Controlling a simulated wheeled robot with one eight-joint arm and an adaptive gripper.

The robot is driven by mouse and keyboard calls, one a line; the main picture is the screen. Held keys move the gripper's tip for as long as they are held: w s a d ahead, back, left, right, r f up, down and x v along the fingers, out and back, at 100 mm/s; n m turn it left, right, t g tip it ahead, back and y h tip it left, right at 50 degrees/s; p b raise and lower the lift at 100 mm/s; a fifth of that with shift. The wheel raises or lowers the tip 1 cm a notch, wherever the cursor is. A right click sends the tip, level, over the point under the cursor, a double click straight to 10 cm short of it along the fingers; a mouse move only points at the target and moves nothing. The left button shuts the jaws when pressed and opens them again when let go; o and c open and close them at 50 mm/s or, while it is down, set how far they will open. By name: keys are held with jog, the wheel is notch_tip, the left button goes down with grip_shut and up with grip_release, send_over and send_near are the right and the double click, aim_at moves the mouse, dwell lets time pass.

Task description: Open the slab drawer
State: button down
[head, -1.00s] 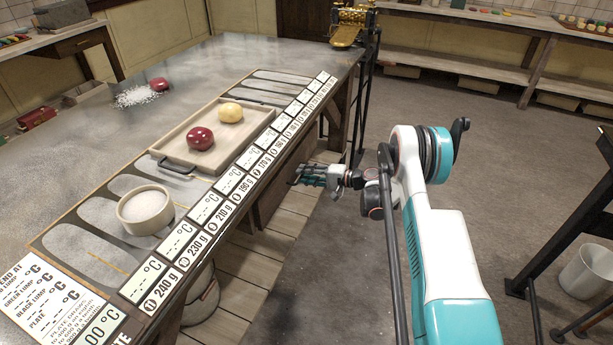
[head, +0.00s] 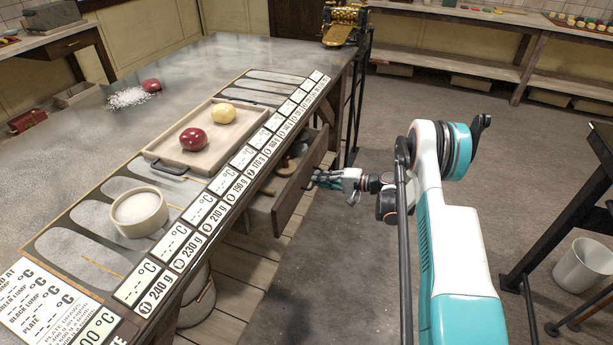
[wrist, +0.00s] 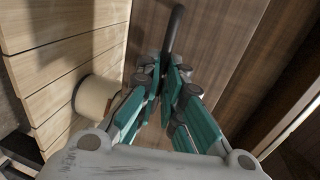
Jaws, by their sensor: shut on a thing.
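The slab drawer (head: 301,181) is under the right edge of the long table (head: 120,80). It stands partly open, and its wooden front is out from the table, with a few brownish items (head: 285,162) visible inside. My gripper (head: 318,179) is at the outer face of the drawer front. In the wrist view my gripper (wrist: 170,82) has its teal fingers closed around the dark curved handle (wrist: 174,32) on the wooden front. The exact contact at the fingertips is partly hidden by the fingers.
On the table are a tray (head: 158,159) with a red and a yellow lump and a white bowl (head: 139,212). The floor between the table and the dark stand (head: 560,230) at right is clear apart from my arm. A white bucket (head: 582,266) stands there.

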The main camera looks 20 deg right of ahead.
jog(key=f+v, duration=0.3)
jog(key=v, duration=1.3)
jog(key=shift+s+d+f, duration=0.15)
jog(key=shift+s+d, duration=0.2)
jog(key=shift+d, duration=0.1)
jog(key=c, duration=1.7)
grip_release()
jog(key=shift+d, duration=0.1)
jog(key=v, duration=1.2)
